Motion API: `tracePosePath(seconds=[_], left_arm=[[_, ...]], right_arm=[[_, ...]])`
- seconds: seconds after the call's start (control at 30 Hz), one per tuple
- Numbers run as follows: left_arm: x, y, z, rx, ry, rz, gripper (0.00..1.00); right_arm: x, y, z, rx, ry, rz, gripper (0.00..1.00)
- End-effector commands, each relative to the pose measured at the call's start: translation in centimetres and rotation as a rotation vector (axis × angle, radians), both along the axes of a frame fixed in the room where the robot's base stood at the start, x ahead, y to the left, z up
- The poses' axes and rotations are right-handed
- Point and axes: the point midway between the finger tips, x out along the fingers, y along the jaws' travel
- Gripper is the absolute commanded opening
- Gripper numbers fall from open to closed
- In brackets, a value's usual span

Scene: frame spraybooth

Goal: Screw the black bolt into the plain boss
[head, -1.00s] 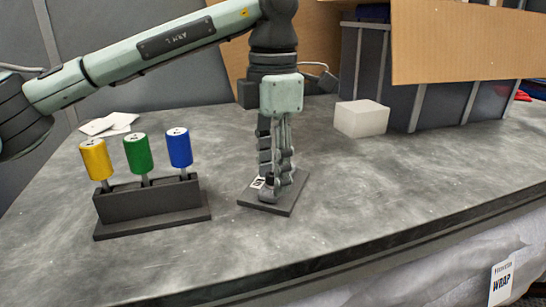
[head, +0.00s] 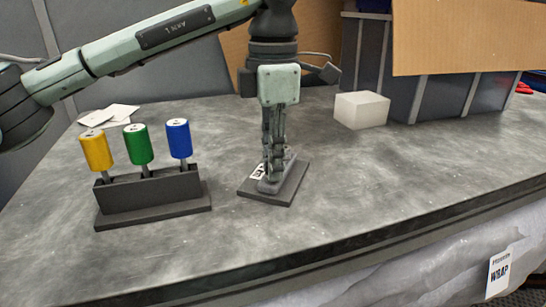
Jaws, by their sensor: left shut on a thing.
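My left gripper (head: 272,180) points straight down over a dark square plate (head: 262,196) on the table, its fingertips low at the plate. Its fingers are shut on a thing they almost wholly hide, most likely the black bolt. A raised grey part (head: 293,176) lies on the plate beside the fingertips. I cannot make out the plain boss behind the fingers, nor how deep the bolt sits. A small white label with black marks shows at the plate's left side. My right gripper is not in view.
A dark rack (head: 150,197) at the left holds a yellow (head: 96,151), a green (head: 138,145) and a blue (head: 179,139) cylinder. A white block (head: 361,110) stands right of the gripper, before a grey bin (head: 440,98) and cardboard (head: 460,40). The table front is clear.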

Motion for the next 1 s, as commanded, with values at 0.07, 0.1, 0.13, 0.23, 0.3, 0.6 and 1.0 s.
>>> tracePosePath(seconds=[0.07, 0.1, 0.13, 0.23, 0.3, 0.6, 1.0], left_arm=[[-0.05, -0.02, -0.06, 0.001, 0.001, -0.11, 0.0], [-0.05, -0.02, -0.06, 0.001, 0.001, -0.156, 0.0], [-0.05, -0.01, -0.07, 0.001, 0.001, -0.184, 0.0], [-0.06, -0.02, -0.09, 0.001, 0.001, -0.23, 0.0], [-0.06, -0.02, -0.11, 0.001, 0.001, -0.233, 0.0], [-0.1, -0.02, -0.13, 0.001, 0.002, -0.353, 0.0], [-0.17, 0.01, -0.28, 0.002, 0.004, -0.632, 0.0]], right_arm=[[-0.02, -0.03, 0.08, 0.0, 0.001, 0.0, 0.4], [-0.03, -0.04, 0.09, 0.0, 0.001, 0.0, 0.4], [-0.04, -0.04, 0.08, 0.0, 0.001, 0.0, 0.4], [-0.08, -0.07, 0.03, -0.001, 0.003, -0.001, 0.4], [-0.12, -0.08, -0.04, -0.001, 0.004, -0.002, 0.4], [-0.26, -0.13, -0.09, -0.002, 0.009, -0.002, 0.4], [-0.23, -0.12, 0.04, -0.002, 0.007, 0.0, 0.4]])
